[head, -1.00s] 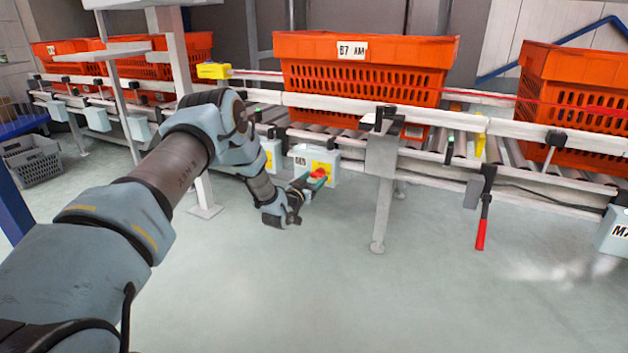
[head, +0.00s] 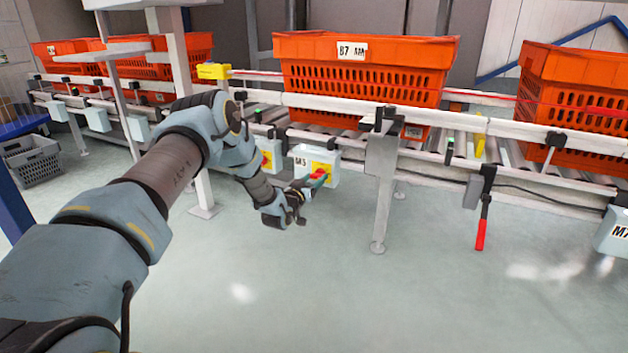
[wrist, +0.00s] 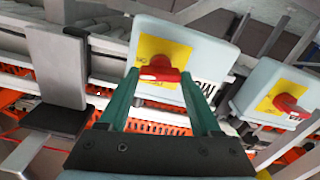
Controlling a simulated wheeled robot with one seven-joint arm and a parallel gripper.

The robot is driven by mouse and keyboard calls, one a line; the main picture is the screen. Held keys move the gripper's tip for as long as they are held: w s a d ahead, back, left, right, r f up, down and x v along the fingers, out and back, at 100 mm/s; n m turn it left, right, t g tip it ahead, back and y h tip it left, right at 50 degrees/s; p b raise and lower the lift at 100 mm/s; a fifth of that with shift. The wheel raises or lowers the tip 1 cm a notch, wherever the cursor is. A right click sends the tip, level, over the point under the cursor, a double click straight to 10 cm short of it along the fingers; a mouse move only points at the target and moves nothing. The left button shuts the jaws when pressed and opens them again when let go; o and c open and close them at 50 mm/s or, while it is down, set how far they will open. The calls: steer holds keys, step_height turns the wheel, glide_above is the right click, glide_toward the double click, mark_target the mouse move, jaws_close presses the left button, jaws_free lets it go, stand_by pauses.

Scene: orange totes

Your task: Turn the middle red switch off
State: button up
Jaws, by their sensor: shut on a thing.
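The red switch (wrist: 160,70) sits on a yellow plate on a pale grey box (wrist: 212,55). In the head view this box (head: 302,170) is marked M5 and hangs below the conveyor rail. My gripper (wrist: 159,80) has its green fingers on either side of the red switch and is shut on it. In the head view my gripper (head: 313,181) is at the front of the M5 box, and its fingers partly hide the switch. A second red switch (wrist: 290,104) on a similar box shows at the right of the wrist view, apart from my gripper.
An orange tote (head: 440,85) stands on the conveyor above, and another (head: 590,70) stands further right. A grey support leg (head: 382,205) stands right of the M5 box. A red-handled lever (head: 481,234) hangs beyond it. The floor in front is clear.

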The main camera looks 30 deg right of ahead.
steer(key=n, duration=0.4)
steer(key=shift+a+n, duration=0.1)
steer(key=shift+n, duration=0.2)
steer(key=n, duration=0.3)
steer(key=shift+f+n, duration=0.1)
steer(key=shift+n, duration=0.2)
steer(key=n+b, duration=0.1)
steer(key=n, duration=0.3)
steer(key=shift+n+b, duration=0.4)
steer(key=shift+n, duration=1.3)
steer(key=o, duration=1.4)
steer(key=p+v, duration=0.3)
steer(key=v, duration=0.7)
steer(key=shift+s+a+p, duration=0.25)
steer(key=shift+a+p, duration=0.05)
steer(key=shift+p, duration=0.05)
